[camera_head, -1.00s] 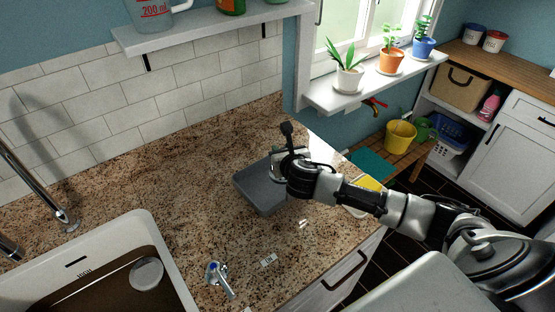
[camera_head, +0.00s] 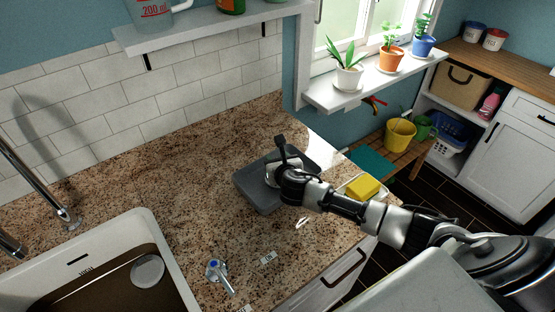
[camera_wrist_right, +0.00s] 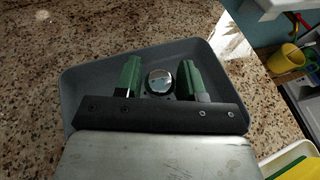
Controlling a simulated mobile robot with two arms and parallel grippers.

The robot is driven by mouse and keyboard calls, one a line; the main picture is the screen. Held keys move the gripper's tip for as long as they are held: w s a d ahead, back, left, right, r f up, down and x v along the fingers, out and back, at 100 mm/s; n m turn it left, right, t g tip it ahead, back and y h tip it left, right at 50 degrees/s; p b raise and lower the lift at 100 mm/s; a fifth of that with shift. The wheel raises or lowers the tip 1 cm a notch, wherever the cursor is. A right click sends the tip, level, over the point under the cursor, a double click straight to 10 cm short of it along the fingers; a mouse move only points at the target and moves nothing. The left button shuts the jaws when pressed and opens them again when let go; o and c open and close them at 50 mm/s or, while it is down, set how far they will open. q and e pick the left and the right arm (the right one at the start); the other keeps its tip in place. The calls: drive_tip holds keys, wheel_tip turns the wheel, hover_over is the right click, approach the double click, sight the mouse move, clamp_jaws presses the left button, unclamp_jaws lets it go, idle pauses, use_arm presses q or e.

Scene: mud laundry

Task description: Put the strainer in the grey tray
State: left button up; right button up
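The grey tray (camera_head: 260,197) stands on the granite counter near its right edge, and it also fills much of the right wrist view (camera_wrist_right: 85,85). My right gripper (camera_head: 283,178) is low over the tray. In the right wrist view its two green fingers (camera_wrist_right: 161,80) stand apart, with a gap on each side of a round shiny chrome piece. That piece looks like the knob of the strainer (camera_wrist_right: 160,80), sitting within the tray's outline. The rest of it is hidden behind the gripper. My left gripper is not in view.
A sink (camera_head: 150,225) with a round metal drain piece (camera_head: 147,271) is at the lower left. A blue-tipped tap handle (camera_head: 217,275) stands on the counter. The counter left of the tray is clear.

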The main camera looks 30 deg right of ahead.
drive_tip(key=shift+o, duration=1.2)
drive_tip(key=shift+r, duration=0.15)
drive_tip(key=b+v, duration=0.1)
drive_tip(key=v, duration=1.1)
